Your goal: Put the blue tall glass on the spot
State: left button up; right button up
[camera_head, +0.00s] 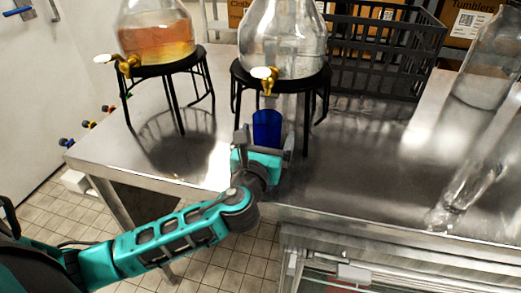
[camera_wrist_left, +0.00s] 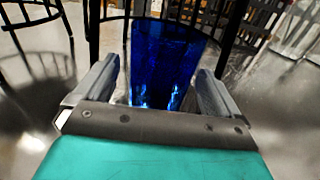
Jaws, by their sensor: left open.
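The blue tall glass (camera_head: 267,129) stands upright on the steel table, in front of and below the gold tap of the middle dispenser. My left gripper (camera_head: 264,146) is open, with its fingers reaching toward the glass from the front. In the left wrist view the blue glass (camera_wrist_left: 166,62) sits between the two open fingers (camera_wrist_left: 157,85), with gaps visible on both sides. The glass's lower part is partly hidden by the gripper in the head view. I cannot make out a marked spot. My right gripper is not in view.
A clear dispenser (camera_head: 283,45) on a black wire stand (camera_head: 320,80) rises just behind the glass. An amber-filled dispenser (camera_head: 155,35) stands to the left. A black crate (camera_head: 375,55) is behind, and clear glassware (camera_head: 480,150) is at the right. The table's middle right is free.

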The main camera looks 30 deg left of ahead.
pick_arm(q)
jog(key=v, duration=1.2)
jog(key=shift+s, duration=0.2)
